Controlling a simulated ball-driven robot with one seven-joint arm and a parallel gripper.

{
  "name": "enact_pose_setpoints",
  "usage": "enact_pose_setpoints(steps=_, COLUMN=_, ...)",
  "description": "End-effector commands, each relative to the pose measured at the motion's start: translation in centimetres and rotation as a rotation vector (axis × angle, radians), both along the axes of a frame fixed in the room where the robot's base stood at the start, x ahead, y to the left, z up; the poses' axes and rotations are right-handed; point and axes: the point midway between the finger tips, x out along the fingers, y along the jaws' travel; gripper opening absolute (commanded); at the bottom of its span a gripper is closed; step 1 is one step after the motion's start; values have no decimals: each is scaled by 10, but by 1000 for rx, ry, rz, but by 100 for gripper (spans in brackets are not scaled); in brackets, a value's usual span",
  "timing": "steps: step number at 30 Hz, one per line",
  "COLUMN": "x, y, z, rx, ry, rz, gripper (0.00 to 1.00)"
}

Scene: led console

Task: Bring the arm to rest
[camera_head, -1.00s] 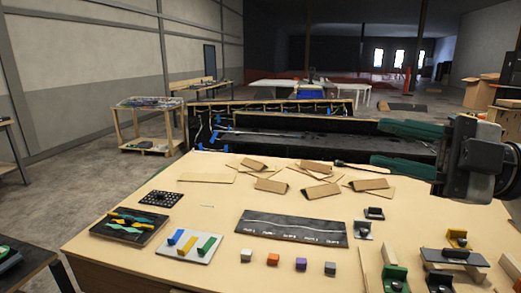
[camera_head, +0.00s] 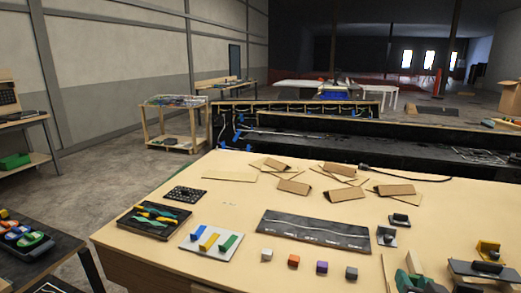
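My arm and my gripper are not in the head camera view. The wooden table (camera_head: 150,225) fills the lower middle of the picture. On it lie a black labelled strip (camera_head: 314,230), a white plate (camera_head: 211,242) with blue, yellow and green bars, and a dark tray (camera_head: 153,220) with green and yellow tools.
Folded cardboard pieces (camera_head: 293,187) lie at the table's far side. Several small fixtures (camera_head: 487,252) stand at the right. A long black console (camera_head: 320,145) stands behind the table. A dark side table (camera_head: 45,250) is at lower left. Grey floor (camera_head: 95,185) is open between.

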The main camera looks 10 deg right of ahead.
Motion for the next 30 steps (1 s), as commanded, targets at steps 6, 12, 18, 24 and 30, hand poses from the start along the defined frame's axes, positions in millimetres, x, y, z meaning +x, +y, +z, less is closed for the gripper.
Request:
enact_pose_setpoints(steps=6, x=-67, y=58, z=-127, rx=107, ry=473, rz=154, gripper=40)
enact_pose_setpoints(steps=12, x=-159, y=102, z=-205, rx=158, ry=886, rz=349, gripper=40)
enact_pose_setpoints(steps=18, x=-228, y=119, z=-234, rx=178, ry=1143, rz=494, gripper=40)
enact_pose_setpoints(steps=24, x=-230, y=120, z=-234, rx=179, ry=1151, rz=498, gripper=40)
enact_pose_setpoints(steps=30, x=-230, y=120, z=-234, rx=179, ry=1151, rz=498, gripper=40)
